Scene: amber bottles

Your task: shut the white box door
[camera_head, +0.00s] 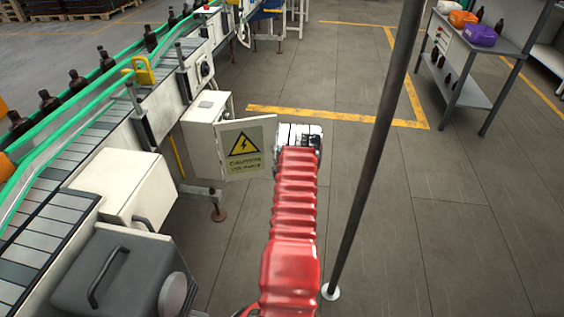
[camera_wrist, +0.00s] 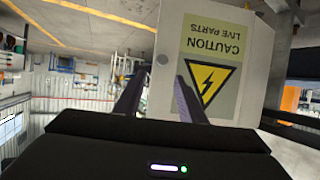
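The white box (camera_head: 203,123) is mounted at the side of the conveyor in the head view. Its door (camera_head: 247,148) stands open, swung out to the right, with a yellow caution sign on its face. My gripper (camera_head: 302,133) is just right of the door's free edge, partly hidden by my red arm. In the wrist view, the two dark fingers of my gripper (camera_wrist: 161,78) are apart. The door (camera_wrist: 232,45) appears upside down there, its free edge showing between the fingers and the right finger overlapping its face. I cannot tell whether they touch.
The conveyor (camera_head: 60,190) with green rails and several amber bottles (camera_head: 77,82) runs along the left. A dark pole (camera_head: 375,150) stands right of my arm. A grey table (camera_head: 462,90) with coloured bins is at upper right. The floor between is clear.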

